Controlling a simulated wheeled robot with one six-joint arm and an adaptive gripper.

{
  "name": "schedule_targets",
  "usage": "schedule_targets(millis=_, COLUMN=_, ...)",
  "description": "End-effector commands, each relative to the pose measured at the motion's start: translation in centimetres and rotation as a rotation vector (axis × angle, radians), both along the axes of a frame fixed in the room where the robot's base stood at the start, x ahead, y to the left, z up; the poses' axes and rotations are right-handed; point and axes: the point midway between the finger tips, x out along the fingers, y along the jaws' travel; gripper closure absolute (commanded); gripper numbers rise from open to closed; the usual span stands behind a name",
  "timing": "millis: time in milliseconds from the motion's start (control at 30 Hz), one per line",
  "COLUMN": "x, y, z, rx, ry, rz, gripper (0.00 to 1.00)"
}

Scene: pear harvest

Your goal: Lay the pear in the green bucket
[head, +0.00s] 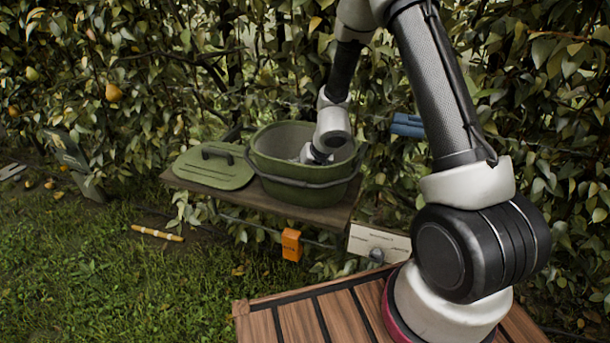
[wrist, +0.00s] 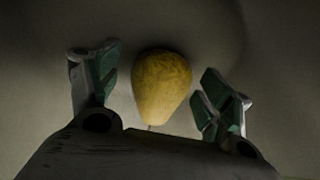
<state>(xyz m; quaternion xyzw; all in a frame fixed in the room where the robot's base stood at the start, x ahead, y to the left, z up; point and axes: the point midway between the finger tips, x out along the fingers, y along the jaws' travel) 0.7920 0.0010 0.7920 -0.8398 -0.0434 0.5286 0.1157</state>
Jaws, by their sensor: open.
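The green bucket (head: 305,188) stands on a wooden shelf (head: 260,196) in front of the hedge, with its lid off. My arm reaches down into it, and my gripper is hidden inside the bucket in the head view. In the wrist view a yellow pear (wrist: 161,85) lies on a plain grey surface, which looks like the bucket's inside. My gripper (wrist: 158,88) is open, with one finger on each side of the pear. Gaps show between the pear and both fingers. The pear is not visible in the head view.
The green lid (head: 214,168) lies flat on the shelf left of the bucket. An orange object (head: 291,244) and a pale sign (head: 379,243) are at the shelf's front. Another pear (head: 113,92) hangs in the hedge. A yellowish stick (head: 157,233) lies on the grass.

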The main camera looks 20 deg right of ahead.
Motion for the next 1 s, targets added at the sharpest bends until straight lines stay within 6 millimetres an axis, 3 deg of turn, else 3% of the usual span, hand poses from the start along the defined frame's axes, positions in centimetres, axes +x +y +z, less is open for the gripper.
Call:
schedule_targets(millis=267, x=-0.3, y=-0.1, z=0.7, rx=0.000, ry=-0.002, rz=0.002, gripper=0.21)
schedule_targets(millis=700, x=-3.8, y=-1.6, z=7.7, rx=-0.001, ry=-0.003, rz=0.004, gripper=0.21)
schedule_targets(millis=1000, x=-5.2, y=-2.3, z=10.3, rx=0.000, ry=0.000, rz=0.001, gripper=0.21)
